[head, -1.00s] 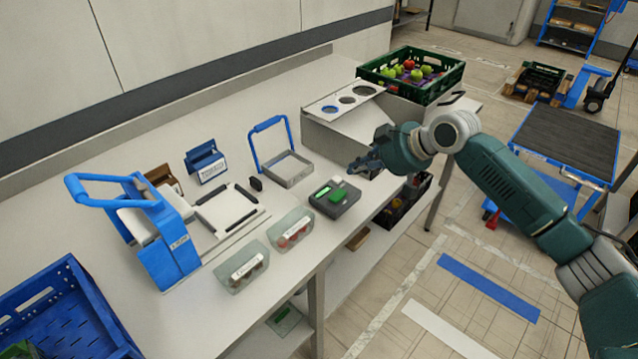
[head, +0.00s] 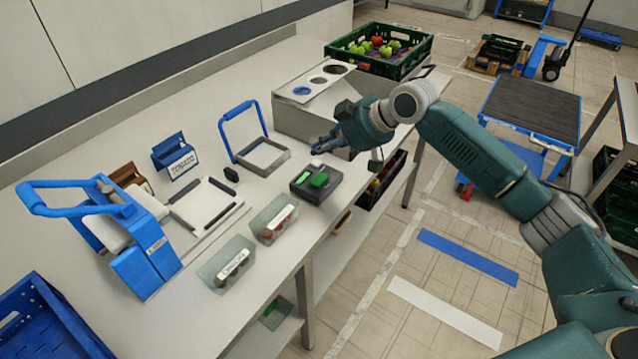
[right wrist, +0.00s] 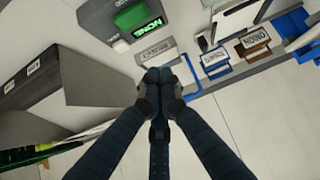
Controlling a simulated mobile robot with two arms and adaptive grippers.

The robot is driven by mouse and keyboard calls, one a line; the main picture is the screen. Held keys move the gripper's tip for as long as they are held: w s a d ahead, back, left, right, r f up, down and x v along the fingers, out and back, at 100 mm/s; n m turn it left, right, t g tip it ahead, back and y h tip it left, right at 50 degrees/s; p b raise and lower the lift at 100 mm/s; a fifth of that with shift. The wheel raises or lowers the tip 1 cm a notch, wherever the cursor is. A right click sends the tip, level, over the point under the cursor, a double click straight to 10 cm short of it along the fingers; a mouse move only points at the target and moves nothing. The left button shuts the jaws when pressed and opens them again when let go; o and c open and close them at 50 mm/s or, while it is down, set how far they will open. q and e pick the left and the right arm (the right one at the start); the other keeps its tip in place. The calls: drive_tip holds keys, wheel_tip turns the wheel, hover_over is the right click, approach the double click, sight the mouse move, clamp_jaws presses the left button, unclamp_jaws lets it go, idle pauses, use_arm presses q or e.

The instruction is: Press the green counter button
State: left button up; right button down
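The counter (head: 308,197) is a dark grey box near the front edge of the table, with a green button (head: 319,180) on its top. In the right wrist view the green button (right wrist: 131,17) is at the top, beside a display reading "NONE" and a small white button (right wrist: 121,46). My right gripper (head: 318,149) is above and behind the counter in the head view, apart from the button. Its fingertips (right wrist: 160,77) are together with nothing between them. My left gripper is not in view.
A grey box with round holes (head: 315,85) stands right behind my right gripper. A blue-handled tray (head: 262,158) and two clear bins, one of them here (head: 273,222), stand left of the counter. A green crate of apples (head: 405,65) is at the far end.

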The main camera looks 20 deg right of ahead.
drive_tip(key=b, duration=0.4)
hover_over(321, 181)
wheel_tip(321, 181, down, 4)
drive_tip(key=shift+w+f, duration=0.1)
drive_tip(key=shift+f, duration=0.45)
drive_tip(key=shift+f+b, duration=0.3)
drive_tip(key=shift+f, duration=0.55)
drive_tip(key=shift+f, duration=0.15)
drive_tip(key=shift+f, duration=0.25)
